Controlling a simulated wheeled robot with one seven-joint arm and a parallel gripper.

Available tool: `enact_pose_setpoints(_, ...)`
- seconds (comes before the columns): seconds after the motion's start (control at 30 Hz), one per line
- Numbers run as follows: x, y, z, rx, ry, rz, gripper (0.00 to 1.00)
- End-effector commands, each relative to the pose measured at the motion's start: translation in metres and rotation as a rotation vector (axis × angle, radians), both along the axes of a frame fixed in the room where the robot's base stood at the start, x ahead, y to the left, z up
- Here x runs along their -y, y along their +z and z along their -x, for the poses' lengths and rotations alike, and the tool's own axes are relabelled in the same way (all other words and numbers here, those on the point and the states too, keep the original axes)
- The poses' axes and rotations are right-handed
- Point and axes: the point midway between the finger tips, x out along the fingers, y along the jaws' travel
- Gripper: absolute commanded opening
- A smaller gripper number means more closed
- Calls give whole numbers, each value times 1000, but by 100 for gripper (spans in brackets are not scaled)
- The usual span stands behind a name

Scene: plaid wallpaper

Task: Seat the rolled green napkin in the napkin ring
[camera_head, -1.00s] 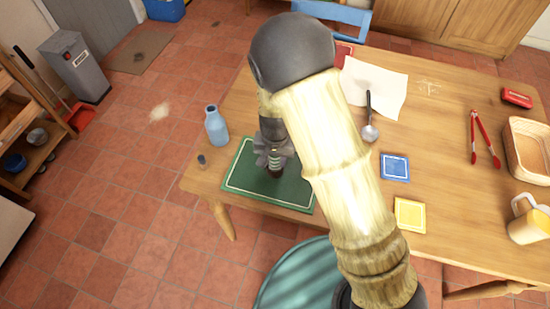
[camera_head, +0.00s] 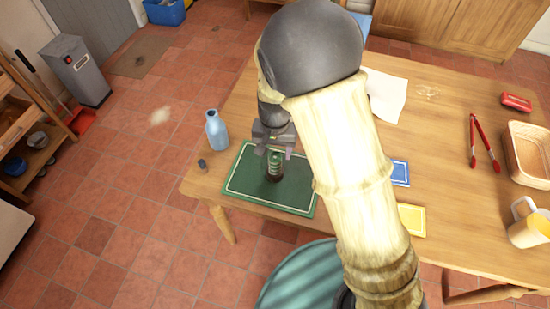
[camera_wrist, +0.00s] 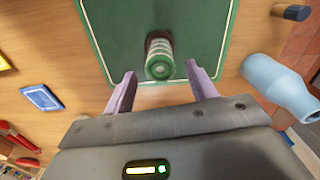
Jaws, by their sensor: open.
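The rolled green napkin (camera_head: 275,160), with pale stripes, stands roughly upright on the green mat (camera_head: 237,183). In the wrist view the napkin (camera_wrist: 159,68) shows its end toward the camera. A dark brown band, seemingly the napkin ring (camera_head: 274,177), shows around its lower part; how deep the napkin sits in it is hard to tell. My gripper (camera_wrist: 163,86) is open and empty, its pale purple fingers apart on either side of the napkin's near end and not touching it. In the head view my gripper (camera_head: 272,146) is just above and behind the napkin.
A blue bottle (camera_head: 216,131) and a small dark cylinder (camera_head: 202,164) stand left of the mat. The table's front edge is close to the mat.

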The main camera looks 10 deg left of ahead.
Motion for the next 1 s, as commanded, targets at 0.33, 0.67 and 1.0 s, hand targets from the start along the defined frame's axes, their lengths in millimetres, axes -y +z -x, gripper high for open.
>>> enact_pose_setpoints(0.33,0,50,0,1,1,0,56)
enact_pose_setpoints(0.67,0,51,0,0,0,0,56)
enact_pose_setpoints(1.0,0,51,0,0,0,0,56)
